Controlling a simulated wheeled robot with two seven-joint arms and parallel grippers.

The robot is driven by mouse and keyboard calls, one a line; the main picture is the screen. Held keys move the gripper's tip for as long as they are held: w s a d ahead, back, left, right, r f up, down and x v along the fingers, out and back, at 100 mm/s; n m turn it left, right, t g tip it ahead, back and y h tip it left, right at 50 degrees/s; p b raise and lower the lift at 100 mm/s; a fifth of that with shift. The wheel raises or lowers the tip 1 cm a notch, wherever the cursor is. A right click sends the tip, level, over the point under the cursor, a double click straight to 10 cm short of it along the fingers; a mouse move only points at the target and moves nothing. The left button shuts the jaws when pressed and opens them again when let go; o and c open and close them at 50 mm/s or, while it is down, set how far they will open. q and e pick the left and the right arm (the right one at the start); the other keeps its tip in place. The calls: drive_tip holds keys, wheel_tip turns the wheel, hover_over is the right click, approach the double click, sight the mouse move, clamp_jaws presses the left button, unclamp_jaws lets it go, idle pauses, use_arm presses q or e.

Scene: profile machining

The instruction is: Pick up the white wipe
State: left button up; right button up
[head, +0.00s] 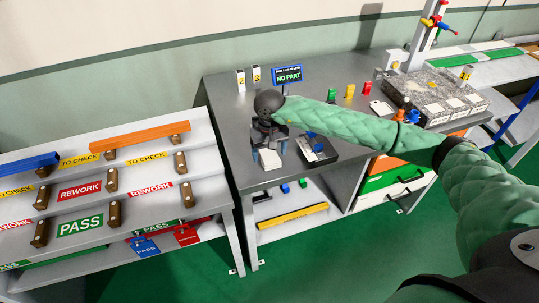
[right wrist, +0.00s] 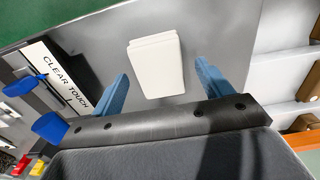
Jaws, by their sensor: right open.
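The white wipe (right wrist: 156,66) is a folded white pad lying on the grey tabletop. It also shows in the head view (head: 271,163), near the table's front edge, just below my right gripper (head: 269,153). In the right wrist view my right gripper (right wrist: 163,85) is open, with one blue finger on each side of the wipe's near end. Nothing is held. I cannot tell how high the fingertips are above the table. My left gripper is in neither view.
A dark fixture with blue parts (head: 319,153), labelled CLEAR TOUCH in the wrist view (right wrist: 66,78), stands close beside the wipe. A NO PART display (head: 288,76) stands behind. A sorting rack (head: 110,215) with orange and blue profiles is left, across a gap.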

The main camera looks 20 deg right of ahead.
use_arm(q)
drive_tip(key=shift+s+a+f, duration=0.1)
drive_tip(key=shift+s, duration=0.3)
use_arm(e)
drive_tip(key=shift+f, duration=0.4)
drive_tip(key=c, duration=1.1)
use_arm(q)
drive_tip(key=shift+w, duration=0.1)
use_arm(e)
drive_tip(key=shift+c, duration=0.2)
drive_tip(key=shift+r, duration=0.1)
